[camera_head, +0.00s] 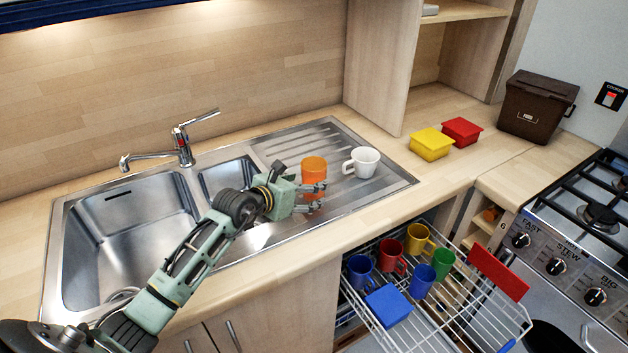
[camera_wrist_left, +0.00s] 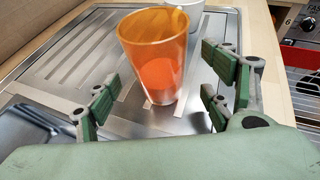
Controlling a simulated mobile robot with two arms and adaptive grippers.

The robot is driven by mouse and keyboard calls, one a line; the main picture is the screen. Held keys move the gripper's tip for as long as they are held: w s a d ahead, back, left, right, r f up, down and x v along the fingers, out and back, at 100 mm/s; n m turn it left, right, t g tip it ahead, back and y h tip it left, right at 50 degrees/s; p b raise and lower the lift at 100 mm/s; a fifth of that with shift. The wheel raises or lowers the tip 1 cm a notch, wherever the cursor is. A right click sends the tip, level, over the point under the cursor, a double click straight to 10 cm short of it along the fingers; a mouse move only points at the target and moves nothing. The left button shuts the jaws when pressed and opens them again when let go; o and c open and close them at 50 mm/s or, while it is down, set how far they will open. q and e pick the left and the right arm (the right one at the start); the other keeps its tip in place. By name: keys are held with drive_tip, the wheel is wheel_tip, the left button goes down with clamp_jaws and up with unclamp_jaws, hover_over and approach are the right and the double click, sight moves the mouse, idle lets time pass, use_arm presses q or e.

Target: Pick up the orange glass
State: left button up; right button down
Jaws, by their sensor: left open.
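The orange glass (camera_head: 314,169) stands upright on the ribbed drainer of the steel sink. My left gripper (camera_head: 318,195) is beside the glass, its fingers apart and pointing to the right in the head view. In the left wrist view the orange glass (camera_wrist_left: 155,58) is just ahead of the open left gripper (camera_wrist_left: 160,98), roughly midway between the two green finger pads. No finger appears closed on it. My right gripper is not in view.
A white mug (camera_head: 364,162) stands close behind the glass on the drainer. Yellow (camera_head: 431,145) and red (camera_head: 462,131) boxes sit on the counter to the right. An open dishwasher rack (camera_head: 440,310) with several coloured mugs lies below the counter edge. The tap (camera_head: 183,140) stands behind the bowls.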

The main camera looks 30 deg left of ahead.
sight(314, 182)
use_arm(q)
drive_tip(key=x, duration=0.3)
drive_tip(key=shift+w+a+r, duration=0.1)
drive_tip(key=shift+w, duration=0.05)
drive_tip(key=shift+w+d+p, duration=0.25)
drive_tip(key=shift+w+p, duration=0.05)
drive_tip(key=shift+w, duration=0.25)
drive_tip(key=shift+f, duration=0.25)
drive_tip(key=shift+a, duration=0.1)
drive_tip(key=c, duration=1.5)
drive_tip(key=shift+r, duration=0.1)
drive_tip(key=shift+c, duration=0.3)
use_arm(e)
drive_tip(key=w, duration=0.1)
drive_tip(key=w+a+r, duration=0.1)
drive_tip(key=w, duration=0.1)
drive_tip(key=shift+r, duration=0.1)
